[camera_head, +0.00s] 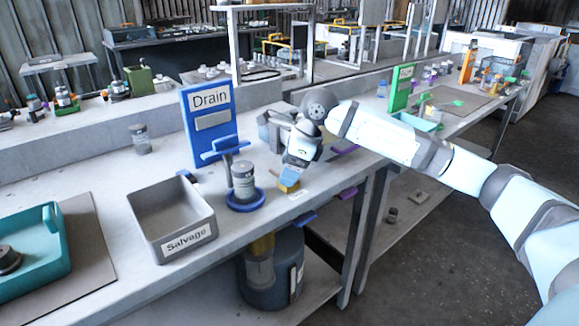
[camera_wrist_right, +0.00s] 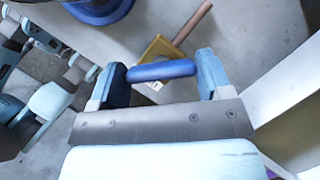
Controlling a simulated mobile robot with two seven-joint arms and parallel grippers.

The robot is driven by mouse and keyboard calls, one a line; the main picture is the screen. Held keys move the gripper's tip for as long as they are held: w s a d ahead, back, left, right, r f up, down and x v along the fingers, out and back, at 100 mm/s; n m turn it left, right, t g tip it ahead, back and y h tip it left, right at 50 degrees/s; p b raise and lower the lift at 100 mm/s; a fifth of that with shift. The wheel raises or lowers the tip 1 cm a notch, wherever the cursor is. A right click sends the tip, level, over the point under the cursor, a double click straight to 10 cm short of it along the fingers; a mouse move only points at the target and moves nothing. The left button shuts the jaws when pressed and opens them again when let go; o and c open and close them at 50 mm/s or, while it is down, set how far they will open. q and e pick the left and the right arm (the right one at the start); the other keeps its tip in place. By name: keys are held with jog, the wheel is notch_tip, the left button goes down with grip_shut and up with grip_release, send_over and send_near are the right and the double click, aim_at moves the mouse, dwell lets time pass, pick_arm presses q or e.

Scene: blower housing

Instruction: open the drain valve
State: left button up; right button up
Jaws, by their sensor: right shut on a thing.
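The drain valve shows as a small yellow body (camera_head: 289,185) at the table's front edge, right of the blue Drain sign (camera_head: 204,124). In the right wrist view the yellow body (camera_wrist_right: 160,50) has a brown rod behind it and a blue handle (camera_wrist_right: 162,71) in front. My right gripper (camera_head: 292,172) reaches down over the valve from the right. In the wrist view its fingers (camera_wrist_right: 163,76) are shut on the blue handle, one at each end. My gripper hides much of the valve in the head view. My left gripper is not in view.
A grey cylinder (camera_head: 243,178) stands on a round blue base left of the valve. A grey Salvage bin (camera_head: 175,256) is farther left. A dark drum (camera_head: 288,280) stands below the table edge.

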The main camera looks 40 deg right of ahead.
jog(key=shift+n+g, duration=0.3)
jog(key=shift+n, duration=0.7)
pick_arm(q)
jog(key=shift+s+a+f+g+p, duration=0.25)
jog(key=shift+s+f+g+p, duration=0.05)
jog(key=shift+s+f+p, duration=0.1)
pick_arm(e)
jog(key=n+g, duration=0.1)
jog(key=n, duration=0.1)
jog(key=n+y, duration=0.1)
jog(key=n, duration=0.1)
jog(key=shift+w+n+g, duration=0.1)
jog(key=shift+n+g, duration=0.2)
jog(key=shift+g, duration=0.1)
jog(key=o, duration=0.9)
jog(key=shift+d+r, duration=0.1)
pick_arm(q)
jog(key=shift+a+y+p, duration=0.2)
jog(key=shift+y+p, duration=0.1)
jog(key=shift+p, duration=0.75)
pick_arm(e)
jog(key=v, duration=1.3)
jog(key=shift+r, duration=0.3)
